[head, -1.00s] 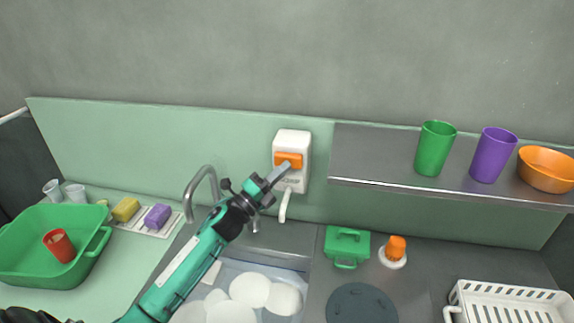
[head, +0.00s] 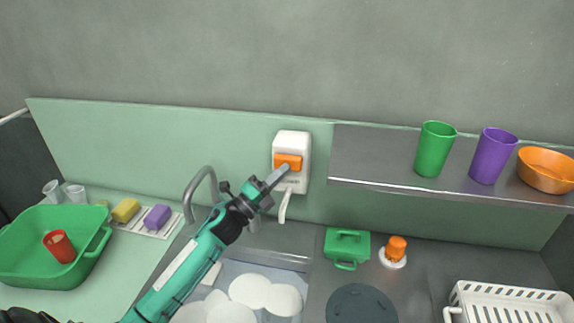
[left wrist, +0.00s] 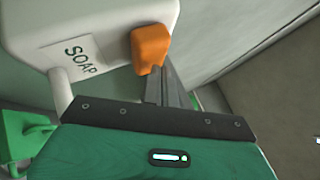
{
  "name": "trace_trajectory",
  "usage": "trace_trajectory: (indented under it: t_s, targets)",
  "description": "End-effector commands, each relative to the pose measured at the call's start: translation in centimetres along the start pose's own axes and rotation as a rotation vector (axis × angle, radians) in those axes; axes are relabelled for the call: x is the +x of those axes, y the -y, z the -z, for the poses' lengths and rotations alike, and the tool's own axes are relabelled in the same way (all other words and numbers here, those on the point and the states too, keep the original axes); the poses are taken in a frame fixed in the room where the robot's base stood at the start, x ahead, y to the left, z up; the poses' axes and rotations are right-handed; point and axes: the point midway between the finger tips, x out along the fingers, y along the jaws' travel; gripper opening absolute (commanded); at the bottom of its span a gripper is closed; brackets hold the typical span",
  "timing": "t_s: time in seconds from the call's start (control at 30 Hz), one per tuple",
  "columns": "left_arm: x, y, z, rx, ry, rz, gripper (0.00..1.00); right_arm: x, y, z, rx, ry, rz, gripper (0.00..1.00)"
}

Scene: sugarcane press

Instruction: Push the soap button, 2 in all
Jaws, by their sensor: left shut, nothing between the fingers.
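A white soap dispenser (head: 291,144) hangs on the wall above the sink, with an orange button (head: 288,161) on its front and a spout at its bottom. In the left wrist view the shut fingers (left wrist: 168,84) reach to the lower edge of the orange button (left wrist: 150,48). They look touching or very close; I cannot tell whether the button is pressed in. A "SOAP" label (left wrist: 80,58) shows beside it.
A faucet (head: 201,180) stands left of the dispenser, over a sink (head: 236,266) with white plates. A shelf (head: 390,165) at right holds cups and an orange bowl (head: 546,170). A green bin (head: 40,275) stands at left, a white rack (head: 510,298) at right.

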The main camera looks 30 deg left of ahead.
Motion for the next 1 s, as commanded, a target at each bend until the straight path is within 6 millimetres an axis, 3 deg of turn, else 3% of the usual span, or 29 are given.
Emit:
trace_trajectory:
  t_s: [0.57, 1.0]
  targets:
    - [-1.0, 0.7, 0.7, -0.001, 0.000, 0.000, 0.00, -0.2, 0.0, 0.0, 0.000, 0.000, 0.000, 0.37]
    - [-3.9, 2.8, 2.8, -0.002, 0.000, -0.001, 0.00, -0.6, 0.0, 0.1, 0.000, 0.000, 0.000, 0.37]
